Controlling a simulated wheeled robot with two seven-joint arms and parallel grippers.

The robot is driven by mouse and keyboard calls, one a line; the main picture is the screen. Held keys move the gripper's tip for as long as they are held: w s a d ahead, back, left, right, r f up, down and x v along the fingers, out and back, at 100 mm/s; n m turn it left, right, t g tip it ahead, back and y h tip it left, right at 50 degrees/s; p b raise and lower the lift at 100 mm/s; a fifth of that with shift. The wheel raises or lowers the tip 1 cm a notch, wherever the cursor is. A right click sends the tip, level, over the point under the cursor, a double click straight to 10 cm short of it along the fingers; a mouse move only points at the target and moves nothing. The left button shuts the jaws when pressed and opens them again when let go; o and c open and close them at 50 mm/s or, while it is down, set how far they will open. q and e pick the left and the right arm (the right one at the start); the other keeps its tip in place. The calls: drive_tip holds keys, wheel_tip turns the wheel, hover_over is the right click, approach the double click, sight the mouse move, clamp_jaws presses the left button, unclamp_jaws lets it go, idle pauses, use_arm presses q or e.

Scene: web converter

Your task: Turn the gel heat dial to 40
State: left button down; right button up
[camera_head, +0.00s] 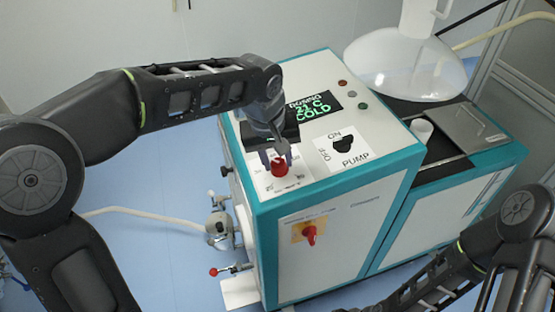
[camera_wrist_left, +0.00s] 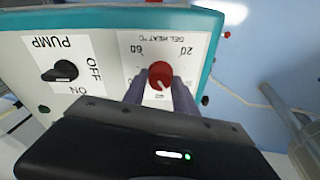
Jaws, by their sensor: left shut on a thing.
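The red gel heat dial (camera_head: 279,167) sits on a white scale plate on top of the white and teal machine. It also shows in the left wrist view (camera_wrist_left: 159,74), where the plate reads upside down, with 20 and 60 visible. A pale pointer mark on the dial faces toward my gripper side, near a small label that is too small to read surely. My left gripper (camera_head: 278,157) reaches down from above with its fingers (camera_wrist_left: 160,93) on either side of the dial, shut on it. My right gripper is out of view; only my right arm shows at lower right.
A black pump knob (camera_head: 344,146) with ON and OFF marks is beside the dial. A display (camera_head: 312,106) with green text, seemingly reading 22 C and COLD, lies behind. A red switch (camera_head: 310,233) is on the front face. A clear vessel (camera_head: 405,65) stands at the back right.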

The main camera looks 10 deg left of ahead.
use_arm(q)
drive_tip(key=m+h, duration=0.1)
drive_tip(key=m, duration=0.5)
drive_tip(key=shift+a, duration=0.15)
drive_tip(key=shift+m, duration=0.3)
drive_tip(key=c, duration=1)
unclamp_jaws()
drive_tip(key=v, duration=0.7)
drive_tip(key=shift+s+r, duration=0.15)
drive_tip(key=shift+r, duration=0.2)
drive_tip(key=shift+a, duration=0.1)
